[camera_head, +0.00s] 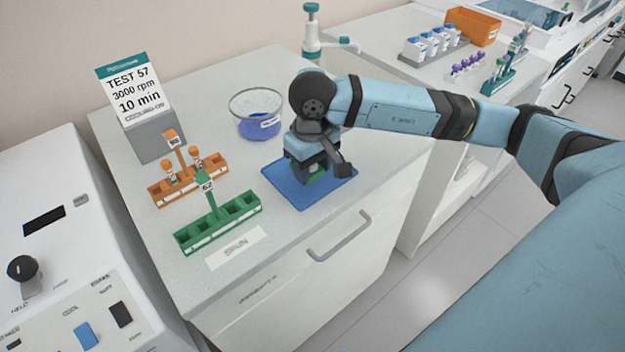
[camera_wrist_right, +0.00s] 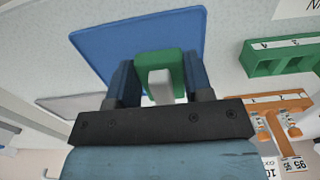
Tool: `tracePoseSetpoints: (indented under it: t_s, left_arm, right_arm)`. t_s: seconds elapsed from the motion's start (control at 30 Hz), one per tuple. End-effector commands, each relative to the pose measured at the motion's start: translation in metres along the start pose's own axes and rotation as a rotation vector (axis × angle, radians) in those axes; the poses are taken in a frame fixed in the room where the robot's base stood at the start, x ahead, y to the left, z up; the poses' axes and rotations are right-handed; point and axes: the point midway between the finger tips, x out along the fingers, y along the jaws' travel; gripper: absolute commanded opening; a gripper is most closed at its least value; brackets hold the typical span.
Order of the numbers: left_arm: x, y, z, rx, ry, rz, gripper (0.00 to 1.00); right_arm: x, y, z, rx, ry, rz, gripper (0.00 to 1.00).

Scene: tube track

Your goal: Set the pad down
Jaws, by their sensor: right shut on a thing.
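My right gripper (camera_head: 316,168) points down over the blue mat (camera_head: 284,189) on the white counter. It is shut on a small green pad (camera_wrist_right: 160,62) with a pale grey part; in the right wrist view the pad sits between the two dark fingers of the gripper (camera_wrist_right: 160,82). The mat also shows behind the pad in the right wrist view (camera_wrist_right: 100,48). I cannot tell whether the pad touches the mat. My left gripper is not in view.
A green rack (camera_head: 218,224) and an orange rack with tubes (camera_head: 188,184) stand left of the mat. A glass bowl with blue contents (camera_head: 257,116) is behind it. A sign reading TEST 57 (camera_head: 134,92) stands at the back left. The counter's front edge is close to the mat.

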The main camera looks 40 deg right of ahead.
Motion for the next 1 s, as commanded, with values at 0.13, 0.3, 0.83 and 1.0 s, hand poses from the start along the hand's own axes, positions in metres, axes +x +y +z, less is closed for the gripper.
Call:
tracePoseSetpoints:
  t_s: [0.13, 0.3, 0.83, 1.0]
  left_arm:
    - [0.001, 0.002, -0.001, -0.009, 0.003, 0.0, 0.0]
    - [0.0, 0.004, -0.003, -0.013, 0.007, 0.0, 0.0]
    - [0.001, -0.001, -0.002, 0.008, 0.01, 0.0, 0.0]
    - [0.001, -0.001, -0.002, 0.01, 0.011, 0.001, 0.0]
  right_arm:
    - [0.013, 0.0, 0.001, 0.0, -0.003, 0.001, 0.24]
    - [0.039, 0.0, 0.001, -0.001, -0.004, 0.0, 0.24]
    - [0.047, 0.0, 0.0, -0.001, -0.001, 0.0, 0.7]
    - [0.047, 0.0, 0.0, -0.001, -0.001, 0.001, 0.72]
